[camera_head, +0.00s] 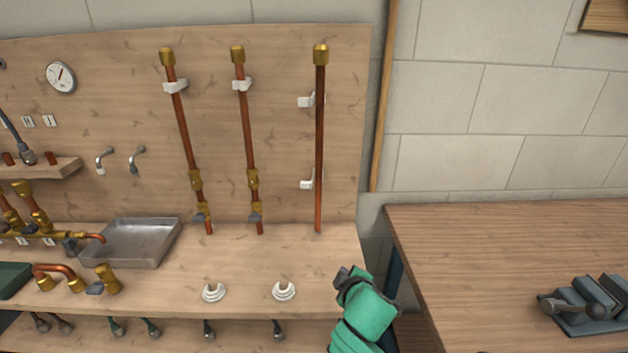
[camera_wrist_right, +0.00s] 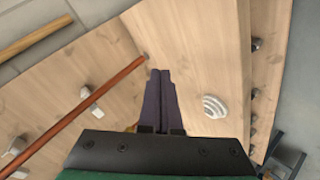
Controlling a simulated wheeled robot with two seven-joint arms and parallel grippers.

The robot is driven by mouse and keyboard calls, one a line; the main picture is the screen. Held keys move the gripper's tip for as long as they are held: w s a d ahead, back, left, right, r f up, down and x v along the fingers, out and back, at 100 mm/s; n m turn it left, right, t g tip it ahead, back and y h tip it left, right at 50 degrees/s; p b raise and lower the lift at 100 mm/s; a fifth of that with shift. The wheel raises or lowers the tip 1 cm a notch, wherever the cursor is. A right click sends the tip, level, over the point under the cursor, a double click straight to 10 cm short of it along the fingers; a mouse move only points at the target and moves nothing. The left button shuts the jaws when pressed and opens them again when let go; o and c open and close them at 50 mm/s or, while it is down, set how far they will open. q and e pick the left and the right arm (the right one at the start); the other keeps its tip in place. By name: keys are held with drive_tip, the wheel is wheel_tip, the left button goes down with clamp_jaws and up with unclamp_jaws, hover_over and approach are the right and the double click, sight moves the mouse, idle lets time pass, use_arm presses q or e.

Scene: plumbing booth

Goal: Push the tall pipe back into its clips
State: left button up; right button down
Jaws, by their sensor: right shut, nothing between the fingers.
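The tall copper pipe (camera_head: 319,150) with a brass cap stands upright at the right side of the wooden back panel. Its upper white clip (camera_head: 306,101) and lower white clip (camera_head: 307,182) show just left of it, and the pipe appears to stand out in front of them. My right gripper (camera_head: 346,278) is shut and empty, low over the bench's front right corner, below and right of the pipe's foot. In the right wrist view the shut fingers (camera_wrist_right: 160,98) lie beside the pipe (camera_wrist_right: 85,115), not touching it. My left gripper is not in view.
Two copper pipes with brass valves (camera_head: 186,140) (camera_head: 246,140) sit in clips to the left. White ring stacks (camera_head: 213,293) (camera_head: 284,291) and a metal tray (camera_head: 130,243) are on the bench. A side table (camera_head: 480,250) stands right, beyond a gap. The bench around the pipe's foot is clear.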

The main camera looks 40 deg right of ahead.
drive_tip(key=w+d+r+n+t+h, duration=0.1)
drive_tip(key=w+r+n+t, duration=0.1)
drive_tip(key=r, duration=0.3)
drive_tip(key=w+d+r+n+t+h, duration=0.1)
drive_tip(key=d+r+t, duration=0.1)
drive_tip(key=r, duration=0.3)
drive_tip(key=n+t, duration=0.4)
drive_tip(key=n, duration=0.1)
approach(321, 147)
drive_tip(key=shift+h, duration=0.3)
drive_tip(key=p+x, duration=0.3)
drive_tip(key=x, duration=0.3)
drive_tip(key=shift+w+f+p, duration=0.1)
drive_tip(key=shift+w+p, duration=0.1)
drive_tip(key=shift+p, duration=0.1)
drive_tip(key=shift+w, duration=0.3)
